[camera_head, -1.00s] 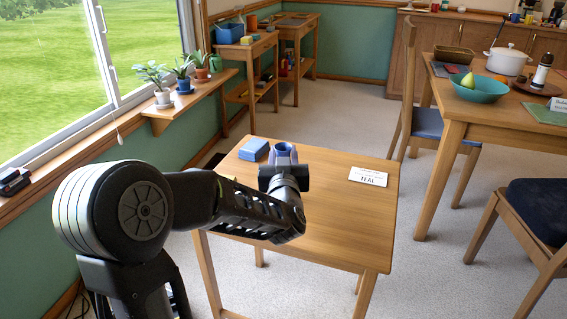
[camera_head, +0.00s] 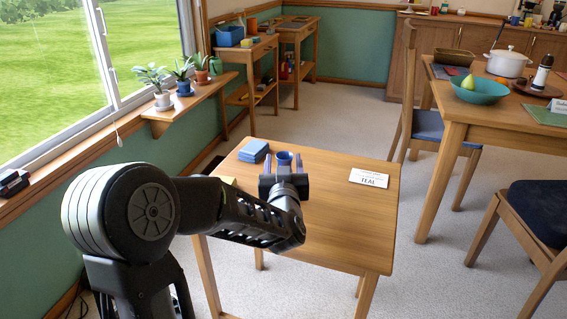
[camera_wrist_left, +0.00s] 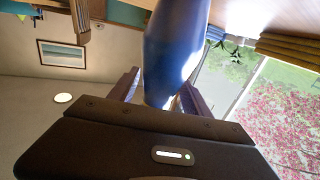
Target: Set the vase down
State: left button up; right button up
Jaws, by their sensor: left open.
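The blue vase (camera_head: 284,158) is at the small wooden table's far side, just beyond my left gripper (camera_head: 284,180). Its rim shows above the gripper; its base is hidden in the head view. In the left wrist view the vase (camera_wrist_left: 175,50) stands between the two spread fingers (camera_wrist_left: 160,90), and its far end is cut off at the top edge, so contact with the table cannot be made out. The left jaws are open around the vase. The small table (camera_head: 335,225) is below. My right gripper is not in view.
A blue block-like stack (camera_head: 254,150) lies left of the vase, and a yellow item (camera_head: 228,181) is partly hidden by my arm. A white card reading TEAL (camera_head: 369,178) is at the right. The table's front right is clear. A chair (camera_head: 425,125) stands beyond.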

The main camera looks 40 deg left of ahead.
pick_arm(q)
jog(key=shift+r, duration=0.25)
jog(key=b+v, duration=0.1)
jog(key=v, duration=0.2)
jog(key=b+v, duration=0.1)
jog(key=v, duration=0.2)
jog(key=f+b+v, duration=0.1)
jog(key=v, duration=0.2)
jog(key=shift+s+d+f, duration=0.1)
jog(key=shift+s, duration=0.15)
jog(key=shift+s+d+r+b, duration=0.5)
jog(key=shift+s+d+b, duration=0.4)
jog(key=shift+b, duration=2.5)
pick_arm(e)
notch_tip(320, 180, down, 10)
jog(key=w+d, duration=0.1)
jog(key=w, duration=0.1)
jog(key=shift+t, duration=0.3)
